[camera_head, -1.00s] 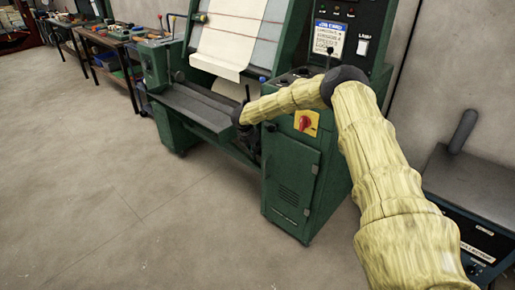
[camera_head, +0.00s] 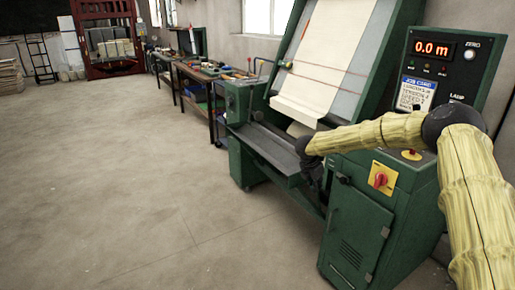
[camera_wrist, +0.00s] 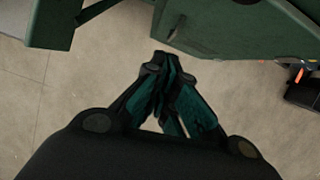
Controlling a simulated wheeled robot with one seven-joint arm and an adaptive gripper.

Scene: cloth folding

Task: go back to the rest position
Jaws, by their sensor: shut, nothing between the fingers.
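My gripper (camera_wrist: 165,62) is shut with nothing between its fingers. In the wrist view it points down over the bare floor, close to the machine's green body. In the head view my arm, in a yellow sleeve, comes from the right and reaches left in front of the machine. The gripper (camera_head: 318,195) hangs dark at its end, near the machine's front, and is partly hard to make out. The green cloth machine (camera_head: 367,232) carries pale cloth (camera_head: 337,45) on its sloping board. Its display reads 0.0 m.
A red rotary switch (camera_head: 380,180) and a job card (camera_head: 415,93) are on the machine. Workbenches with tools (camera_head: 205,72) stand along the wall behind. A red-framed rack (camera_head: 107,37) stands far back. The floor (camera_head: 110,170) at left is clear.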

